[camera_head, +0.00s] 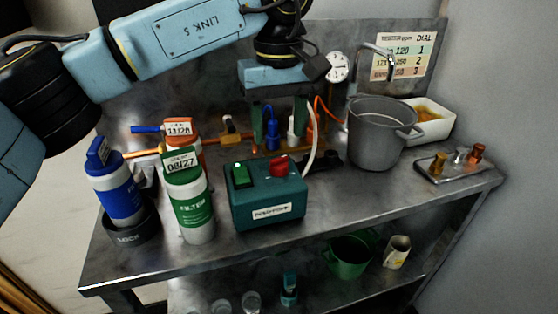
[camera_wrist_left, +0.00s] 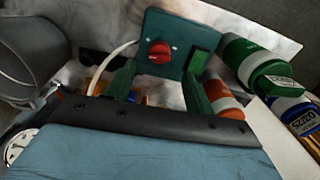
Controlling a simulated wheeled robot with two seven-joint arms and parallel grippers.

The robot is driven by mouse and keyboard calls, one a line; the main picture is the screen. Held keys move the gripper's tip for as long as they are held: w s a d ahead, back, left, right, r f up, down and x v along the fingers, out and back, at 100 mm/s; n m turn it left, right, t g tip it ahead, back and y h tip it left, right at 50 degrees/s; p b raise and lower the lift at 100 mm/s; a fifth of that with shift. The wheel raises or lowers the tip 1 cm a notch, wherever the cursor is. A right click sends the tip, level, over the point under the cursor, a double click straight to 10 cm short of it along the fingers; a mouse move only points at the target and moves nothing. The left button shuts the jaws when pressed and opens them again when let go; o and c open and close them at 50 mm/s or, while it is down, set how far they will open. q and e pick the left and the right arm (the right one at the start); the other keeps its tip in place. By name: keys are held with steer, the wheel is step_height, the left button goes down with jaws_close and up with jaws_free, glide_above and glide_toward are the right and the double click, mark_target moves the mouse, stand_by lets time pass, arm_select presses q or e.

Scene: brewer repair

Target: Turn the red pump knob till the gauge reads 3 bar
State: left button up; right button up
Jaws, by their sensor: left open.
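The red pump knob (camera_head: 279,166) sits on top of a teal pump box (camera_head: 265,210), beside a green switch (camera_head: 241,174). It also shows in the left wrist view, facing the camera (camera_wrist_left: 159,53). My left gripper (camera_head: 281,132) is open and empty. It is behind the box in the head view, pointing down. In the left wrist view the knob lies between the two fingers (camera_wrist_left: 160,74), beyond their tips, with no contact visible. The round white gauge (camera_head: 337,66) stands at the back; its needle is too small to read. My right gripper is out of view.
Filter bottles, green (camera_head: 194,208) and blue (camera_head: 119,196), stand left of the box. A white hose rises behind it. A grey pot (camera_head: 374,133) and a metal tray (camera_head: 451,167) are to the right. The bench front right of the box is clear.

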mark_target(279, 158)
arm_select(q)
step_height(279, 158, down, 7)
steer(key=shift+r+b, duration=0.15)
steer(key=shift+b, duration=0.5)
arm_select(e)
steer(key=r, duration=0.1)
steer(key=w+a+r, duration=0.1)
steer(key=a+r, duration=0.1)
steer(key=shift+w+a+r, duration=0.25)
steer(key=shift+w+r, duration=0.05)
arm_select(q)
steer(key=c, duration=1)
